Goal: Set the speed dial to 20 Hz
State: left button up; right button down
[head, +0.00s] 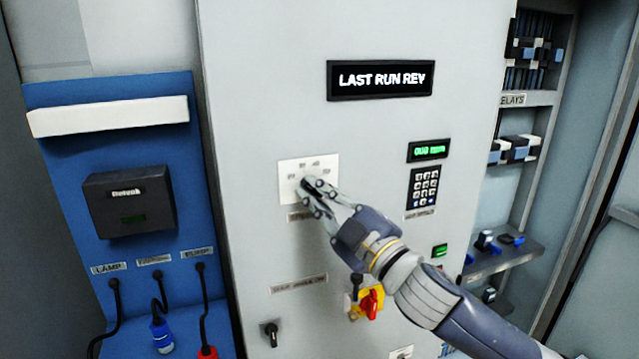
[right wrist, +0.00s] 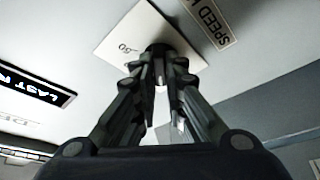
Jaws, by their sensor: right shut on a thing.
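The speed dial is a dark knob on a white scale plate (head: 292,168) on the grey cabinet front. In the head view my right gripper (head: 308,186) covers most of the knob and part of the scale, so the pointer's setting cannot be read. In the right wrist view the dark knob (right wrist: 158,50) sits between my fingertips (right wrist: 160,72), against the white plate (right wrist: 125,40) with a "50" mark. My right gripper is shut on the knob. A label starting "SPEED" (right wrist: 208,22) is beside the plate. My left gripper is not in view.
A display (head: 380,79) reads "LAST RUN REV". A keypad (head: 423,187) and small green display (head: 428,150) are right of the dial. Below are a red-and-yellow switch (head: 370,302) and a black switch (head: 270,333). A blue panel (head: 60,150) with cables stands left; shelves (head: 500,250) stand right.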

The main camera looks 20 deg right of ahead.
jog(key=shift+d+r+n+g+p, duration=0.15)
jog(key=shift+r+n+g+p, duration=0.2)
jog(key=shift+n, duration=0.65)
jog(key=c, duration=1.7)
grip_release()
jog(key=shift+o, duration=0.2)
jog(key=shift+f, duration=0.25)
jog(key=shift+s+f, duration=0.2)
jog(key=shift+s, duration=0.1)
jog(key=r+v, duration=0.1)
jog(key=v, duration=0.5)
jog(key=shift+s+d+f, duration=0.2)
jog(key=shift+s+f, duration=0.1)
